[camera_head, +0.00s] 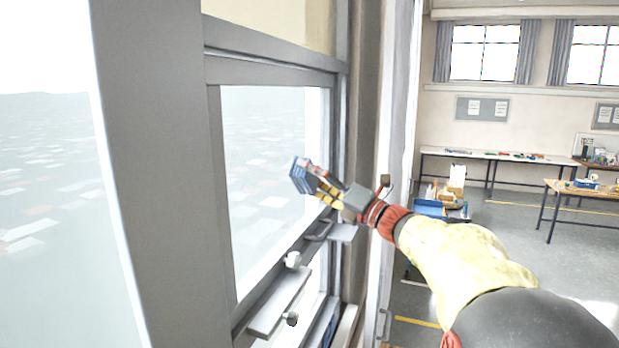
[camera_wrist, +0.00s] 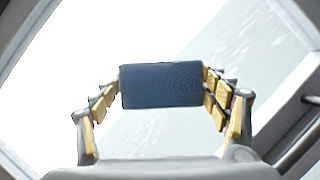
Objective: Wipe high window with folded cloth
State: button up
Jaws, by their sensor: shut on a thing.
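The folded cloth is blue; in the wrist view the cloth (camera_wrist: 161,86) shows as a flat dark-blue rectangle between the two yellow-padded fingers. In the head view the cloth (camera_head: 299,176) is at the tip of my gripper (camera_head: 318,186), in front of the window pane (camera_head: 262,150). My gripper is shut on the cloth, with one finger at each side of it. The cloth is close to the glass; I cannot tell whether it touches. The window has a grey frame, and a hazy view of rooftops shows through the pane. The cloth's far face is hidden.
A grey window handle (camera_head: 319,231) and a small ledge (camera_head: 343,232) are below my gripper. A grey post (camera_head: 165,170) stands at left.

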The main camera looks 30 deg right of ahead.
jog(key=shift+w+d+p, duration=1)
jog(key=shift+w+d, duration=0.1)
jog(key=shift+d, duration=0.3)
jog(key=shift+s+a+b, duration=0.35)
jog(key=shift+s+a, duration=0.8)
jog(key=shift+a, duration=0.35)
jog(key=shift+s+a+b, duration=0.3)
jog(key=shift+s+a, duration=0.8)
jog(key=shift+a, duration=0.35)
jog(key=shift+s+a+b, duration=0.35)
jog(key=shift+s+a, duration=0.8)
jog(key=shift+a, duration=0.35)
jog(key=shift+s+d+p, duration=0.2)
jog(key=shift+s+d, duration=0.75)
jog(key=shift+s, duration=0.2)
jog(key=shift+s+d+p, duration=0.2)
jog(key=shift+s+d, duration=0.7)
jog(key=shift+s, duration=0.25)
jog(key=shift+s+d, duration=0.95)
jog(key=shift+s, duration=0.25)
